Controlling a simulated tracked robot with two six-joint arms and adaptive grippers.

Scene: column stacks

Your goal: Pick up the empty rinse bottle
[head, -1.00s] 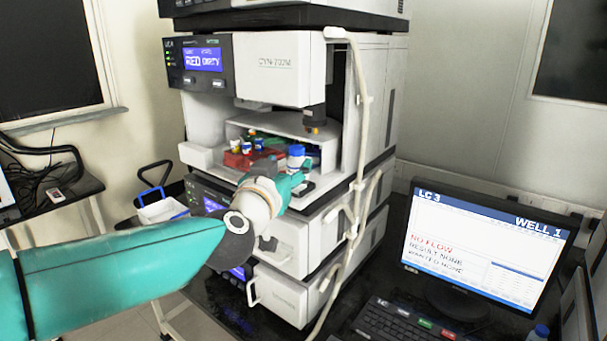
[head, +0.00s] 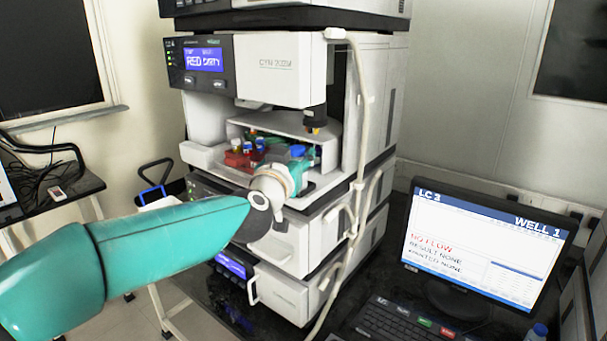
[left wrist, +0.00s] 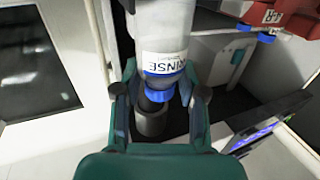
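The rinse bottle is white with a blue cap (head: 298,151). It stands in the open bay of the instrument in the head view, mostly hidden behind my left gripper. In the left wrist view the bottle (left wrist: 160,38) appears upside down, with a label reading RINSE and its blue cap towards my palm. My left gripper (left wrist: 159,80) has its fingers on either side of the bottle; they look open, and contact cannot be made out. In the head view its fingers (head: 296,172) are partly hidden at the bay. How full the bottle is cannot be told. My right gripper is not in view.
A red rack (head: 240,159) with several small capped bottles stands left of the rinse bottle. The bay's roof and a dark nozzle (head: 315,118) are close above. A pale hose (head: 359,150) runs down the instrument's right front edge. A monitor (head: 487,250) stands at right.

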